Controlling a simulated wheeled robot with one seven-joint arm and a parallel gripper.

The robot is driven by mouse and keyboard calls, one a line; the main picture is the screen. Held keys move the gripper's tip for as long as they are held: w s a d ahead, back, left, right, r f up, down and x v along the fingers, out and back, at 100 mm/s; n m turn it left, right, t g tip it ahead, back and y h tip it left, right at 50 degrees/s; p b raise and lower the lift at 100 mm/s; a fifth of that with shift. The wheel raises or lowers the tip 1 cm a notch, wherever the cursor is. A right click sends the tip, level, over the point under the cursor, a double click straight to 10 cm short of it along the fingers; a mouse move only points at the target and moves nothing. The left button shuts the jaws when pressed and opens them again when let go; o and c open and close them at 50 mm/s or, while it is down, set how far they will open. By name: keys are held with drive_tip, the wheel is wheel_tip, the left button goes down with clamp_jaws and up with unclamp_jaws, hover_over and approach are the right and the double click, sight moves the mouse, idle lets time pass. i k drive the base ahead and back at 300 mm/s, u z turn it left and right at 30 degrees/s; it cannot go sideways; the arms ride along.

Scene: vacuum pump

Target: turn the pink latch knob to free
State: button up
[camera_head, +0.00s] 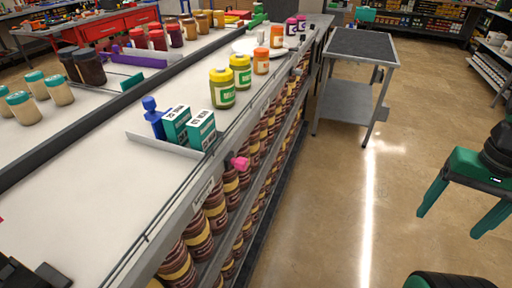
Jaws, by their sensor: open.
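The pink knob (240,163) sticks out from the front edge of the long white counter, just above the shelf of jars. It is small, and its turned position cannot be told. My gripper (449,224) is at the right edge of the view, with green fingers pointing down and spread apart. It is open and empty over the floor, well to the right of the knob and not touching anything.
The counter (75,205) holds green-labelled bottles (222,88), teal boxes (188,128) and a blue bottle (153,118). Brown-and-yellow jars (197,232) fill the shelf below. A grey cart (350,100) stands beyond. The floor between counter and gripper is clear.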

sight(241, 164)
drive_tip(key=z, duration=0.4)
drive_tip(key=k, duration=1.1)
drive_tip(key=u, duration=0.4)
drive_tip(key=i, duration=0.55)
drive_tip(key=z, duration=0.1)
